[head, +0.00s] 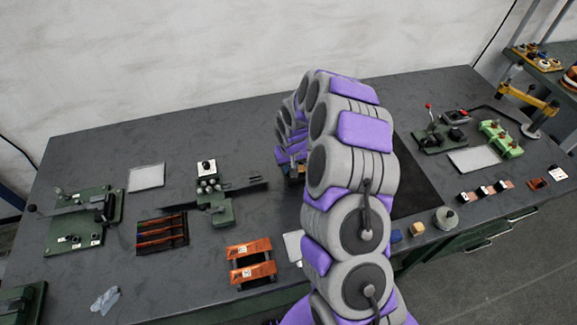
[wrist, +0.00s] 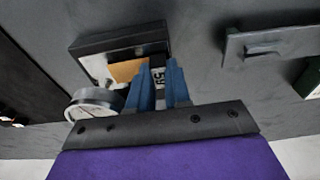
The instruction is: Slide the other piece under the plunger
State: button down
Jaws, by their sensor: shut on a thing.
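My gripper (wrist: 160,72) has two blue fingers shut on a small piece with a white label (wrist: 158,77), held upright between them. The piece's label reads like 59. The fingers are right at a dark framed block (wrist: 115,42) with a pale metal face and a copper-coloured patch (wrist: 126,70). I cannot tell whether the held piece touches the block. A round white-faced dial gauge (wrist: 93,108) stands just left of the fingers, partly hidden by the gripper base. Its plunger cannot be made out. In the head view my arm hides the gripper's work area.
On the grey bench (head: 300,130) in the head view, a green fixture (head: 212,195) stands left of my arm. Two orange labelled pieces (head: 250,261) lie near the front edge. A dark tray (head: 146,244) holds orange strips. Several copper labelled pieces (head: 486,191) lie at right.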

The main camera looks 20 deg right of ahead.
jog(key=shift+d, duration=0.7)
dwell(1.0)
jog(key=c, duration=1.4)
grip_release()
jog(key=shift+r, duration=0.1)
jog(key=shift+w+d+r+p, duration=0.1)
jog(key=shift+r+p, duration=0.55)
jog(key=shift+r, duration=0.85)
